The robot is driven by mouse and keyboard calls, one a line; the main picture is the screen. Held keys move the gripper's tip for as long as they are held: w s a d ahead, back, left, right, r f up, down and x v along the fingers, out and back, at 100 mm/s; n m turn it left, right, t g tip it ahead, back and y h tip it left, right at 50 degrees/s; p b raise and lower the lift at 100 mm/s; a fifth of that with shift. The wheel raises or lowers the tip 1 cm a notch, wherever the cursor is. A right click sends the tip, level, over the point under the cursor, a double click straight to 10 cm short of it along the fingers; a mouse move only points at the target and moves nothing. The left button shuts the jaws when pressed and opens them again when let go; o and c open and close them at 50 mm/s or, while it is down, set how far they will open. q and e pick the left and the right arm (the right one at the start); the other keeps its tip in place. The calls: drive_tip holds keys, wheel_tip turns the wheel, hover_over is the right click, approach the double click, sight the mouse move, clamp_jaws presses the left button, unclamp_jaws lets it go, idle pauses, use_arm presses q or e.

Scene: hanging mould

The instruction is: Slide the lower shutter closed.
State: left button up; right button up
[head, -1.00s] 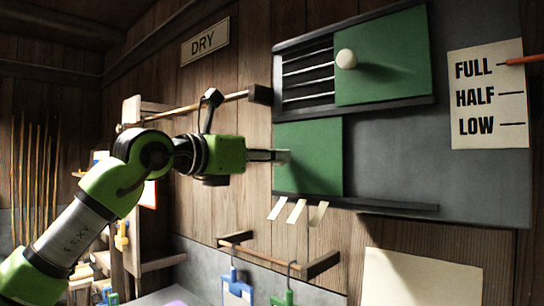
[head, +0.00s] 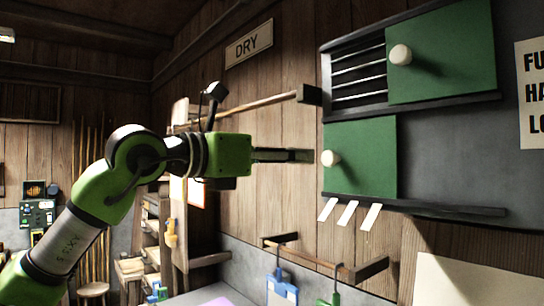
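The lower shutter (head: 366,155) is a green panel with a round cream knob (head: 330,158) near its left edge. It stands at the left end of its dark lower rail (head: 430,206), and no slats show beside it. My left gripper (head: 308,156) points right at the knob's height, its fingertips just left of the knob with a small gap in the picture. It holds nothing that I can see; the fingers show edge-on, so their opening is unclear. My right gripper is not in view.
The upper shutter (head: 445,55) stands to the right, with slats (head: 358,75) bare at its left. White paper strips (head: 347,213) hang below the lower rail. A wooden rod (head: 255,107) runs behind my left gripper, and a peg rack (head: 325,265) is below.

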use_arm(q)
drive_tip(key=shift+v, duration=1.95)
